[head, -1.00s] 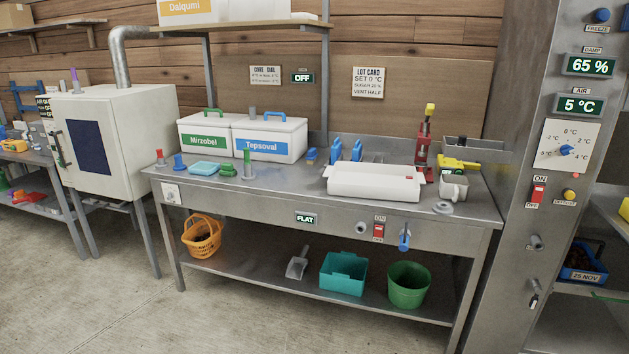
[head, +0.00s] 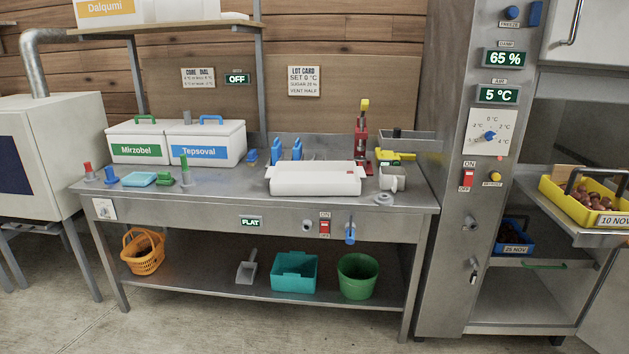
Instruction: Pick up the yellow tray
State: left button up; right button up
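A yellow tray (head: 567,205) holds brown chestnuts (head: 592,196) and bears a label "10 NOV". It rests on a metal shelf at the right edge, and its right end is cut off by the picture's edge. A dark bar crosses above the chestnuts. Neither of my grippers is in view.
A steel cabinet (head: 450,200) with dials stands left of the tray. A blue crate (head: 517,247) labelled "25 NOV" sits lower inside. A steel workbench (head: 225,195) carries white boxes, a white machine (head: 315,180) and a red press (head: 361,140). Bare floor lies in front.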

aim_at(588, 203)
jog(key=z, duration=1.45)
jog(key=i+j, duration=0.1)
jog(key=z, duration=0.05)
